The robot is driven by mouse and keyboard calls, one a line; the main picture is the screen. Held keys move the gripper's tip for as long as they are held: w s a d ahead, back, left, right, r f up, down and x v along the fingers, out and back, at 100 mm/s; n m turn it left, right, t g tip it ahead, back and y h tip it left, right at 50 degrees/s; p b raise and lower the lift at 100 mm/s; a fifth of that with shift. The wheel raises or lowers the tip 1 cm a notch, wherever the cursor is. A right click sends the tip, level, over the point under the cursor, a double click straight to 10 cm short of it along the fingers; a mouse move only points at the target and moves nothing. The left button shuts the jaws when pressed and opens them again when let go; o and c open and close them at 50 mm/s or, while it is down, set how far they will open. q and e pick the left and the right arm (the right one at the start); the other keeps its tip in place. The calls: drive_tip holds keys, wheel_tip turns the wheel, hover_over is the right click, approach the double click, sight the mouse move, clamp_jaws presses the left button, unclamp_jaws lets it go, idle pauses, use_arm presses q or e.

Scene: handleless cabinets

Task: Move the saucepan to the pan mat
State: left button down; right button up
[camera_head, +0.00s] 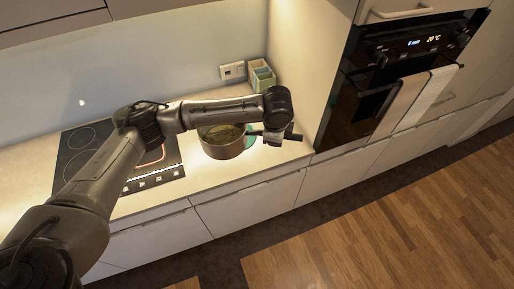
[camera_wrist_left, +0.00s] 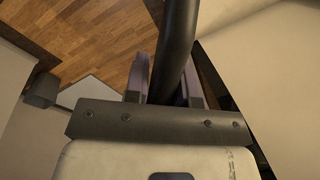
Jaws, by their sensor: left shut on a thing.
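The saucepan (camera_head: 222,147), a metal pot with a dark inside, is over the counter to the right of the hob. The teal pan mat (camera_head: 250,138) shows only in part at the pan's right side, and the rest is hidden by the pan and gripper. I cannot tell whether the pan rests on the mat or hangs above it. My left gripper (camera_head: 276,137) is shut on the pan's handle, to the right of the pot. In the left wrist view, the dark handle (camera_wrist_left: 178,45) runs between the fingers. My right gripper is not in view.
The black hob (camera_head: 75,148) lies to the left, partly behind my left arm. A green container (camera_head: 262,77) stands at the back near the wall socket (camera_head: 232,70). A tall cabinet side and the oven (camera_head: 400,70) with hanging towels bound the counter on the right.

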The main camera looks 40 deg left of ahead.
use_arm(q)
drive_tip(key=w+a+f+m+b, duration=0.2)
drive_tip(key=a+f+m+b, duration=0.1)
drive_tip(key=f, duration=0.5)
drive_tip(key=w+a+f+m+h+b, duration=0.1)
drive_tip(key=w+a+f+m+b, duration=0.2)
drive_tip(key=a+f, duration=0.5)
drive_tip(key=shift+a+m+b, duration=0.15)
drive_tip(key=shift+m+b, duration=0.65)
drive_tip(key=shift+b, duration=0.2)
drive_tip(key=shift+f+b, duration=0.45)
drive_tip(key=shift+f, duration=2.85)
drive_tip(key=shift+f, duration=0.25)
